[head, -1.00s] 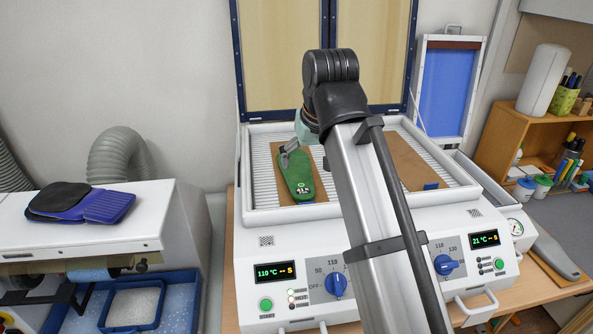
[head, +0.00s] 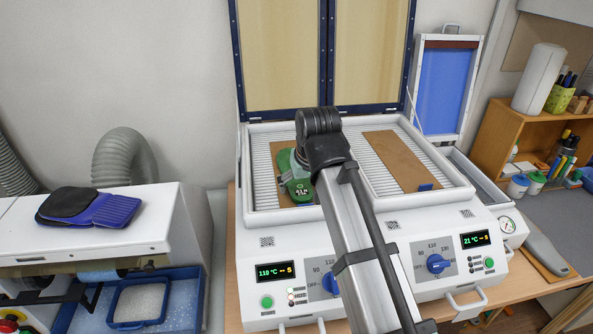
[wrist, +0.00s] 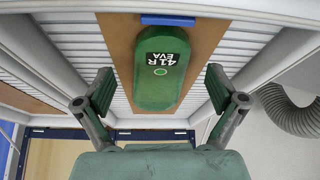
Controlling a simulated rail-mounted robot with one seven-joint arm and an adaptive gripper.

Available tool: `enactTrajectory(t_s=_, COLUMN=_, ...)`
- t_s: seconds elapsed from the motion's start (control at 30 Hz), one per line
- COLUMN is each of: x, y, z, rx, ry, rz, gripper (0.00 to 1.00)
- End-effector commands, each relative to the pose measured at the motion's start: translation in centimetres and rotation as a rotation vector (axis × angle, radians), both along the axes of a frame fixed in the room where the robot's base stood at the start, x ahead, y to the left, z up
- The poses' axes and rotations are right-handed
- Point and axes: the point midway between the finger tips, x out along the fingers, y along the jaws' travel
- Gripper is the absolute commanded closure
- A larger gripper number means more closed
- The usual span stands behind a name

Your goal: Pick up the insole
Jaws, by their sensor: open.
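The green insole (head: 299,189), with a black label, lies on the left brown board (head: 284,200) inside the heating machine. In the head view my arm and wrist hide much of it.
The white machine's rim (head: 262,217) surrounds the slatted bed. A second brown board (head: 397,160) lies to the right. The raised lid (head: 280,55) stands behind.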

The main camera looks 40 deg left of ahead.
Motion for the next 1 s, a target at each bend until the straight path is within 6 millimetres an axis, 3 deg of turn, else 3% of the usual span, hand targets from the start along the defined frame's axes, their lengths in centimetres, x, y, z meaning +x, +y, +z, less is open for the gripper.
enactTrajectory(t_s=0.43, x=0.27, y=0.36, z=-1.17, rx=0.000, ry=0.000, rz=0.000, gripper=0.05)
enactTrajectory(t_s=0.6, x=0.28, y=0.36, z=-1.17, rx=0.000, ry=0.000, rz=0.000, gripper=0.60)
enactTrajectory(t_s=1.0, x=0.27, y=0.35, z=-1.16, rx=-0.001, ry=0.001, rz=0.000, gripper=0.60)
